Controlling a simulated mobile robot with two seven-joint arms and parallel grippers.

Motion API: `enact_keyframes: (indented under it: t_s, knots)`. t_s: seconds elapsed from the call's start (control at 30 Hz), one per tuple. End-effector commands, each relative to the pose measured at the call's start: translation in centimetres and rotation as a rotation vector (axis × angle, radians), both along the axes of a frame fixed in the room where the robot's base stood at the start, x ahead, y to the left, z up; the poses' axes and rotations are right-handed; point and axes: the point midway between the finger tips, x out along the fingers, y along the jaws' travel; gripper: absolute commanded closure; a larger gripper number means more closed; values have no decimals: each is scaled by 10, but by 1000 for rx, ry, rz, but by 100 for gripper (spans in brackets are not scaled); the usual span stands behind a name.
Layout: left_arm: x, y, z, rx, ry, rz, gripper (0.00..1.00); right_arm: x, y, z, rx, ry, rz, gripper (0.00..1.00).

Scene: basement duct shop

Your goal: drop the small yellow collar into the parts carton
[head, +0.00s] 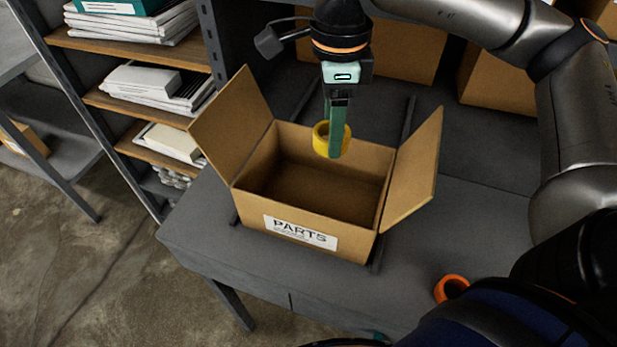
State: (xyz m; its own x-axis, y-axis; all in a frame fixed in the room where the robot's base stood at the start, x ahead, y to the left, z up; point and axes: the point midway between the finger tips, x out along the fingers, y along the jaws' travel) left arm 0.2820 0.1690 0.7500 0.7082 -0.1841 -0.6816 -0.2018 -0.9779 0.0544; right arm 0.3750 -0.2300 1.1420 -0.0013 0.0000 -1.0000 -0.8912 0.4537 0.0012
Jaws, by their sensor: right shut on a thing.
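The small yellow collar (322,139) is held in my right gripper (338,150), whose green fingers are shut on it. The gripper points down, and the collar appears over the open parts carton (300,215), towards its back right in the picture. The carton is brown cardboard with a PARTS label on its front. Its left and right flaps stand open and outward. The visible part of its inside looks empty.
The carton stands on a dark grey table (240,255). An orange ring (451,288) lies at the table's front right, close to my body. Other cardboard boxes (497,80) stand behind. A shelf (145,49) with papers and binders is at the left.

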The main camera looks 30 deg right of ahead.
Motion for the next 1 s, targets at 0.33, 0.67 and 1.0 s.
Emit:
enact_keyframes:
  t_s: [0.33, 0.67, 1.0]
  knots:
    - [3, 0, -18, -1, -6, 0, 50, 0, 0, -29, 0, -1, -1, 90]
    - [5, 0, -37, -1, -11, -1, 50, 0, 0, -60, 0, -1, -2, 90]
    - [5, 0, -36, -2, -11, 0, 50, 0, 0, -60, 0, -1, -2, 30]
